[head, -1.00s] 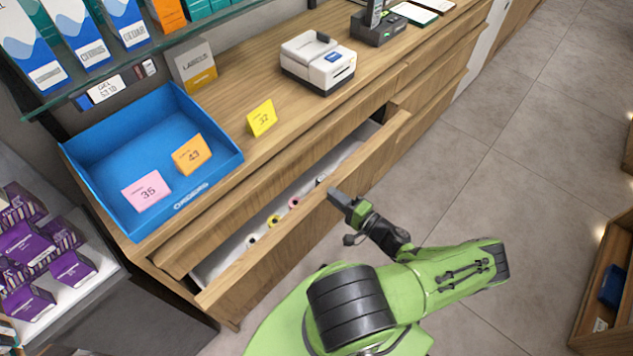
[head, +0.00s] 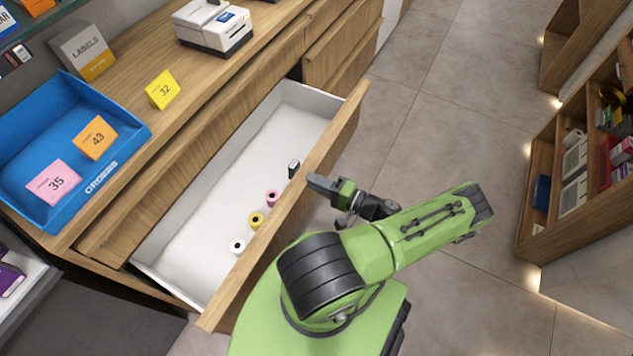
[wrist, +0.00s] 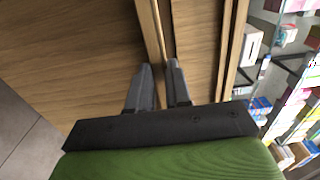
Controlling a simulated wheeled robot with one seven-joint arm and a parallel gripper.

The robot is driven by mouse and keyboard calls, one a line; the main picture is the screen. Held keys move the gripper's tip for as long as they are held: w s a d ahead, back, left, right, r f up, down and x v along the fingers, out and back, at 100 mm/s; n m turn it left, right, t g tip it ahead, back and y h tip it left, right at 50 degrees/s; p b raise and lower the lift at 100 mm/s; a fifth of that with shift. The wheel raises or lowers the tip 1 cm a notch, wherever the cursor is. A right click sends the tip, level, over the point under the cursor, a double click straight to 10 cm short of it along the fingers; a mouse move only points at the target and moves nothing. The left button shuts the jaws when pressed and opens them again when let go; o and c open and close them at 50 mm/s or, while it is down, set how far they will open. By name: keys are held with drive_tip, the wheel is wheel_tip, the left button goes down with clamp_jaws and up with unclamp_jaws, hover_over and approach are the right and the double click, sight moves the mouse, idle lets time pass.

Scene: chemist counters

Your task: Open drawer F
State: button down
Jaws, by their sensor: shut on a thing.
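A wooden drawer (head: 318,165) stands pulled far out from the counter in the head view. Its white inside shows several small rolls and a small dark-and-white item near the front panel. No letter shows on the drawer, so I cannot tell from a label that it is drawer F. My gripper (head: 318,184) is at the outer top edge of the drawer's front panel, near its middle. In the wrist view my gripper (wrist: 163,85) has its two fingers on either side of the panel's thin top edge, shut on it.
On the counter are a blue tray (head: 120,133) with pink and orange cards, a yellow card (head: 163,91) and a white printer (head: 213,30). Wooden shelves (head: 530,222) stand at the right. Grey floor (head: 440,130) between is clear.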

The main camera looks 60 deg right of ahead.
idle(0.3)
drive_tip(key=c, duration=1.1)
unclamp_jaws()
drive_tip(key=shift+o, duration=0.2)
drive_tip(key=s, duration=1.5)
drive_tip(key=shift+s+d, duration=0.25)
drive_tip(key=shift+s, duration=0.15)
drive_tip(key=shift+w, duration=0.1)
